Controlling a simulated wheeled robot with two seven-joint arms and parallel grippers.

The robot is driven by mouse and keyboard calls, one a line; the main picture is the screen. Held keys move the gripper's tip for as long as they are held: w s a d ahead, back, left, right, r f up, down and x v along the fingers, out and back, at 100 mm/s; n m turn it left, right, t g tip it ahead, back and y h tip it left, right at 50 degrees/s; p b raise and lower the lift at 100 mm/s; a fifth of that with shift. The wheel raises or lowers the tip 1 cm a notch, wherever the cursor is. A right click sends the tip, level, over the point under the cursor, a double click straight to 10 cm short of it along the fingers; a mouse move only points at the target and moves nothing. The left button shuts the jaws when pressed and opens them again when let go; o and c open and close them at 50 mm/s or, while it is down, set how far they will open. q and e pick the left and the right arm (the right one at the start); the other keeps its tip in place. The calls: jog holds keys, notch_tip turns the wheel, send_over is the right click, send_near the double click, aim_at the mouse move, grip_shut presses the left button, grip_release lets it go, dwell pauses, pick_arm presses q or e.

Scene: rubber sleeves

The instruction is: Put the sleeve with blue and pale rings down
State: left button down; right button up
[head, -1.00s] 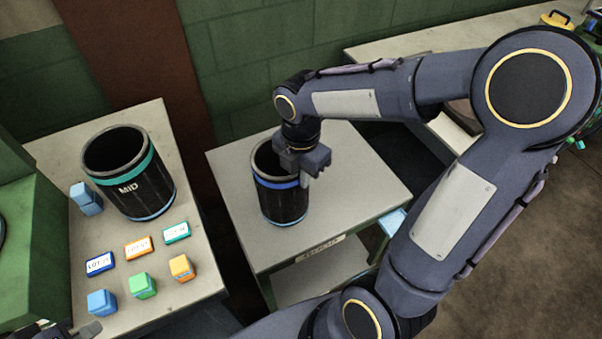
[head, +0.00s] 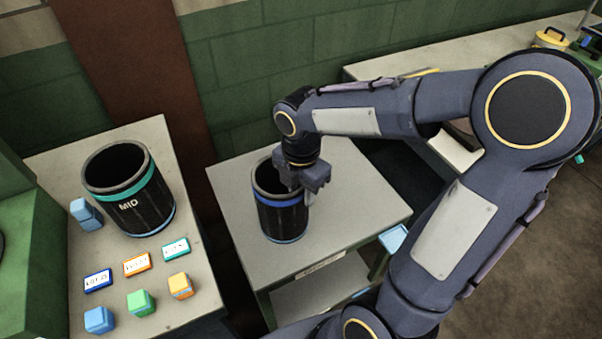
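The sleeve with blue and pale rings (head: 282,217) is a black cylinder with a blue band near its top and a pale blue ring at its base. It is upright at the middle table (head: 350,205), and its base appears to be on the top. My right gripper (head: 306,192) is at the right side of its rim, pointing down, with a finger in front of the outer wall. The hand hides part of the rim and the fingers' gap, so I cannot tell whether they grip it. My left gripper is not in view.
A larger black sleeve marked MID (head: 147,212), with a teal band, stands on the left table (head: 190,310). Several coloured blocks and lot labels lie around it. A green wall is behind. The middle table's top is clear in front and right of the blue-ringed sleeve.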

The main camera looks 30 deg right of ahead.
notch_tip(320, 180, up, 11)
jog(key=s+a+f+m+t+y, duration=0.1)
jog(key=s+m, duration=0.5)
jog(key=m, duration=0.6)
jog(key=s+a+f+m+t+y, duration=0.1)
jog(key=s+f+m+t+y, duration=0.1)
jog(key=s+f+m+t, duration=0.2)
jog(key=s+m, duration=0.3)
jog(key=m, duration=0.4)
jog(key=shift+a+f+m+t+y, duration=0.2)
jog(key=shift+m+t+y, duration=0.1)
jog(key=shift+m+y, duration=0.1)
